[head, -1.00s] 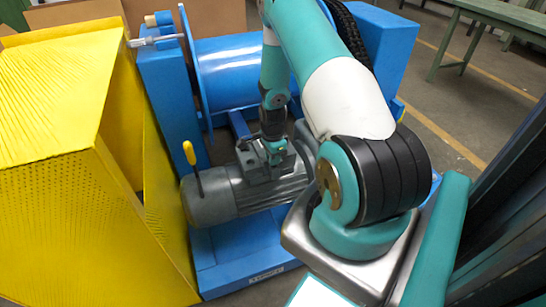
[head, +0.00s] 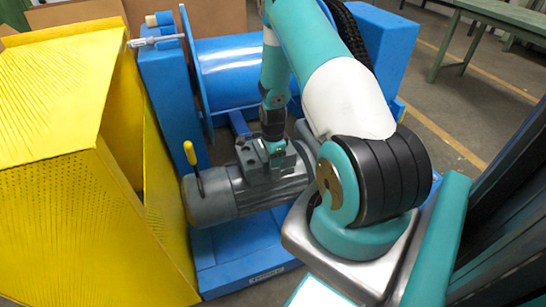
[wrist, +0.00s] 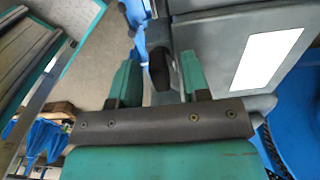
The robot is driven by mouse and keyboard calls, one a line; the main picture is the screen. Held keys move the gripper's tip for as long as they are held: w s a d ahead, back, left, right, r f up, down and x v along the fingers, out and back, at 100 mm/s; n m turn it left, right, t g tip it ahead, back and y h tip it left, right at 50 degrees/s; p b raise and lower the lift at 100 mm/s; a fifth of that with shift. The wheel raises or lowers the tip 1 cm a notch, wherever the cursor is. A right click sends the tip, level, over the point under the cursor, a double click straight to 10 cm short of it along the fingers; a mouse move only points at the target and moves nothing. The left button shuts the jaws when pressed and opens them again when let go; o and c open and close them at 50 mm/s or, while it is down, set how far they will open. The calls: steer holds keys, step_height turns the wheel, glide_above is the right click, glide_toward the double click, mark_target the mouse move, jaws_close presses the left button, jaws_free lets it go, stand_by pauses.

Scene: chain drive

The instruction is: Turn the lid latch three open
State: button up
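A black knob-like latch (wrist: 159,69) shows in the wrist view at the edge of a grey box (wrist: 215,55) with a white plate. Which numbered latch it is cannot be told. My gripper (wrist: 158,62) is open, with its two teal fingers on either side of the latch. The latch lies closer to the right finger; a clear gap shows at the left finger. In the head view my gripper (head: 276,151) is small and low over the top of the grey motor (head: 230,195); the latch cannot be made out there.
The motor sits on a blue frame (head: 225,265). A yellow perforated guard (head: 80,200) stands at the left, with a yellow-handled lever (head: 190,153) beside the motor. A blue drum (head: 225,70) is behind. Open floor and a green table (head: 500,20) are at the right.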

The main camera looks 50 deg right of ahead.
step_height(320, 180, up, 17)
steer(key=p, duration=0.1)
steer(key=shift+r, duration=0.2)
stand_by(0.4)
stand_by(0.4)
steer(key=a+r+n+t+y+p, duration=0.1)
steer(key=a+r+n+p, duration=0.1)
steer(key=a+r+n, duration=0.65)
steer(key=a+r+n+y+p, duration=0.1)
steer(key=a+r+n+p, duration=0.35)
steer(key=a+r, duration=0.75)
steer(key=s+a+r+n, duration=0.3)
steer(key=s+a+n, duration=0.2)
steer(key=a+n, duration=0.1)
steer(key=s+a+r+n+y+p, duration=0.1)
steer(key=s+a+r+n, duration=0.2)
steer(key=s+a+n, duration=0.3)
steer(key=s+a+r+n+g+y+p, duration=0.1)
steer(key=s+a+r+n, duration=0.2)
steer(key=s+a+n, duration=0.2)
steer(key=shift+s+a+n, duration=0.15)
steer(key=shift+a+n, duration=0.25)
steer(key=shift+n, duration=0.4)
